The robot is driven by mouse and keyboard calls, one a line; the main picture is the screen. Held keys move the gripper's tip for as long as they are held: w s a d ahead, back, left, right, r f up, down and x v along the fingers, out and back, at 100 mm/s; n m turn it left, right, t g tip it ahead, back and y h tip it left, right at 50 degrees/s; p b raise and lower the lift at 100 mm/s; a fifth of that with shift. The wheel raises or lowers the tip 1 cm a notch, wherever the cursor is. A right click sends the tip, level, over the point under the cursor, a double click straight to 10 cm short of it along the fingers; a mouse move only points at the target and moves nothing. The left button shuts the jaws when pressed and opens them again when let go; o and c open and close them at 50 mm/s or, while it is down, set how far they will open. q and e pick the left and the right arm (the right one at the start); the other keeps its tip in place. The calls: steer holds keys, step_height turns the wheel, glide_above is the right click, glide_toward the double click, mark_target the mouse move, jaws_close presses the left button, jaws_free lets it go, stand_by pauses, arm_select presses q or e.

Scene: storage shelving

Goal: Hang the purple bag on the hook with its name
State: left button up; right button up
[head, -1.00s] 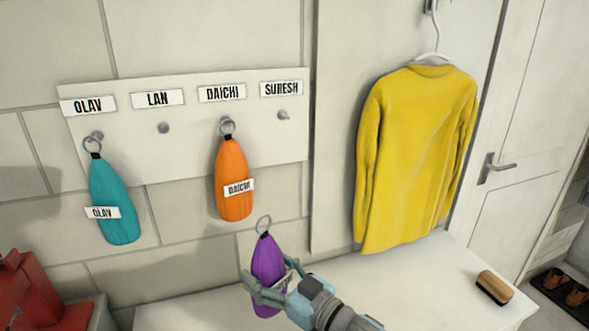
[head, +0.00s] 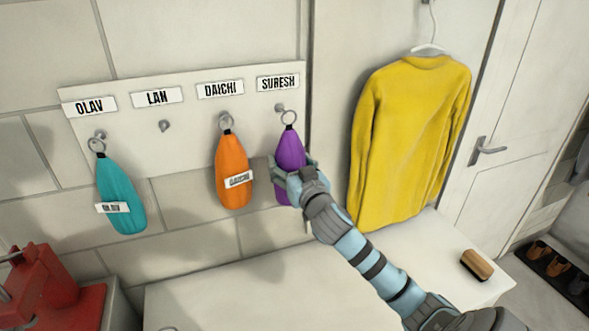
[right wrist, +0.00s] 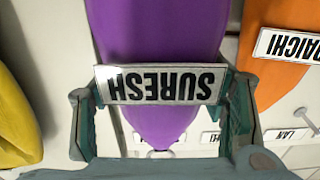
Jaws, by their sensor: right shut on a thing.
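The purple bag (head: 289,150) is held upright in front of the hook board (head: 185,150), with its ring (head: 289,117) close to the SURESH hook (head: 280,107). I cannot tell whether the ring is around the hook. My right gripper (head: 287,180) is shut on the lower part of the bag. In the right wrist view the bag (right wrist: 160,40) carries a tag (right wrist: 160,84) reading SURESH, upside down, between the fingers. The SURESH name plate (head: 278,83) is above that hook. My left gripper is not in view.
A teal bag (head: 121,190) hangs under OLAV and an orange bag (head: 233,160) under DAICHI, just left of the purple bag. The LAN hook (head: 164,126) is empty. A yellow sweater (head: 410,140) hangs to the right. A brush (head: 477,265) lies on the white bench (head: 240,290).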

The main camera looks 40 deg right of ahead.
steer(key=shift+b+x, duration=0.65)
steer(key=shift+x, duration=1.1)
steer(key=shift+w+d+f, duration=0.25)
steer(key=shift+w+f, duration=0.2)
steer(key=shift+w, duration=0.15)
steer(key=o, duration=2)
steer(key=shift+o, duration=0.2)
steer(key=shift+f, duration=0.1)
